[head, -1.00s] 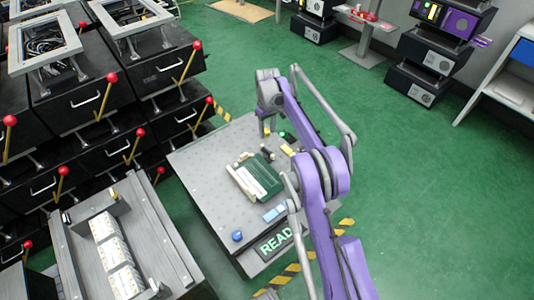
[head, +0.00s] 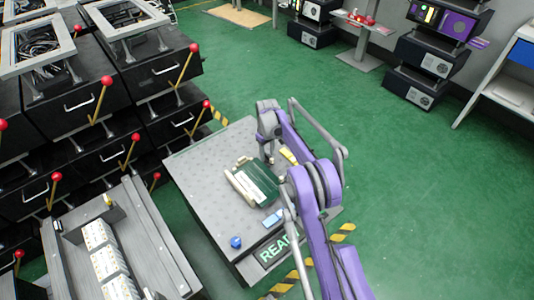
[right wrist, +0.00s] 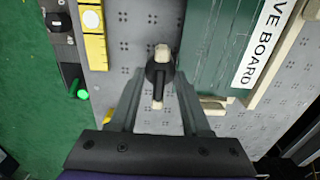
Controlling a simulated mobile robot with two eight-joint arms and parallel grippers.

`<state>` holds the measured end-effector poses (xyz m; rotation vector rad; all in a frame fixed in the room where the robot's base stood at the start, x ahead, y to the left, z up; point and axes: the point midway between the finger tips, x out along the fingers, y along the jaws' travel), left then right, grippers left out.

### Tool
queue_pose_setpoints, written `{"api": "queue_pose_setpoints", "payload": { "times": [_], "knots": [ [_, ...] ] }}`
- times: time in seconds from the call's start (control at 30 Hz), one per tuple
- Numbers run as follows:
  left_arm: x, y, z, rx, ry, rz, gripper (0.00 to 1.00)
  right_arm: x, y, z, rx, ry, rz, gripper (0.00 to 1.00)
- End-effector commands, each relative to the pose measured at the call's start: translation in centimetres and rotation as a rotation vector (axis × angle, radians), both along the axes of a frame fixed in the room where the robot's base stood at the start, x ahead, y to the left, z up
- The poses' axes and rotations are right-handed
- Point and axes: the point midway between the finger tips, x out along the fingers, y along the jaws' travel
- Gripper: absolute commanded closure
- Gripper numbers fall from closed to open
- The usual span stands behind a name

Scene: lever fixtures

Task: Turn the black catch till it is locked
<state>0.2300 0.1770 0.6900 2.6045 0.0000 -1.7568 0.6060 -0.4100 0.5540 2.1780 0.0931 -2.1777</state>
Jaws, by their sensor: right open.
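The black catch (right wrist: 160,75) is a small round knob with a narrow black handle, over a beige piece that sticks out above and below it. It sits on the grey perforated table top (right wrist: 135,50), left of a green board (right wrist: 215,45) with a white label. My right gripper (right wrist: 161,84) is open, with one finger on each side of the catch. Gaps seem to show between the fingers and the handle. In the head view my right gripper (head: 269,150) is down at the table beside the green board (head: 258,184), and the catch is mostly hidden. My left gripper is not in view.
A yellow block (right wrist: 92,25) and a black fixture with a green light (right wrist: 82,94) lie left of the catch. A blue knob (head: 236,242) and a light-blue piece (head: 272,218) are near the table's front. Black drawer units with red-knobbed levers stand left. Green floor is free right.

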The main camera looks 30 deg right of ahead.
Motion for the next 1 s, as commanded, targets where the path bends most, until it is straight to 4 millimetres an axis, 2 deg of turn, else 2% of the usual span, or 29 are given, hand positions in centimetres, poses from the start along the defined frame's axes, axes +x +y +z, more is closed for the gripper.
{"api": "queue_pose_setpoints", "payload": {
  "times": [0.17, 0.43, 1.0],
  "knots": [
    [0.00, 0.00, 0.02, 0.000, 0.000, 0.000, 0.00, 0.00, 0.01, 0.03, 0.000, 0.000, 0.000, 0.53],
    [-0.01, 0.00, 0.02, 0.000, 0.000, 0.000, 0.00, -0.01, 0.00, 0.05, 0.000, 0.000, 0.000, 0.99],
    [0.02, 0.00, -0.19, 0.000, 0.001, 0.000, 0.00, -0.01, -0.01, 0.02, 0.000, 0.000, -0.058, 1.00]
  ]
}}
